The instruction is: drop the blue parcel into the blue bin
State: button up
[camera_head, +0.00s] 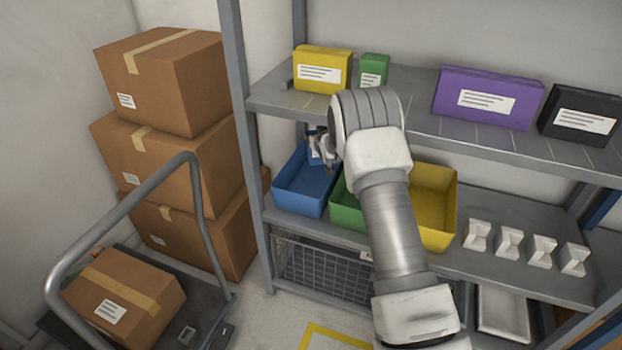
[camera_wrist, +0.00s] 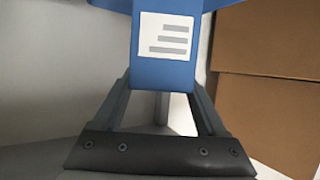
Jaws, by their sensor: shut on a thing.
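My gripper (camera_head: 323,146) is over the blue bin (camera_head: 296,199) on the middle shelf, at the shelf's left end. It is shut on the blue parcel (camera_wrist: 165,72), which has a white label with grey lines. In the wrist view the parcel sits between the two fingers. In the head view only a small part of the parcel shows, and the wrist hides the rest. The parcel is above or just within the bin's opening; I cannot tell which. The bin's right side is partly hidden by my arm and the green bin.
A green bin (camera_head: 346,211) and a yellow bin (camera_head: 438,226) stand to the right, partly behind my arm. The upper shelf (camera_head: 415,95) with yellow, green, purple and black parcels is close above. Stacked cartons (camera_head: 172,165) and a trolley (camera_head: 195,312) stand at left.

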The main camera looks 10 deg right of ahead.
jog(key=shift+f+b, duration=0.95)
jog(key=shift+f, duration=1.95)
jog(key=o, duration=1.4)
jog(key=shift+o, duration=0.2)
jog(key=p+v, duration=0.4)
jog(key=v, duration=1.3)
jog(key=shift+s, duration=0.2)
jog(key=shift+s, duration=0.1)
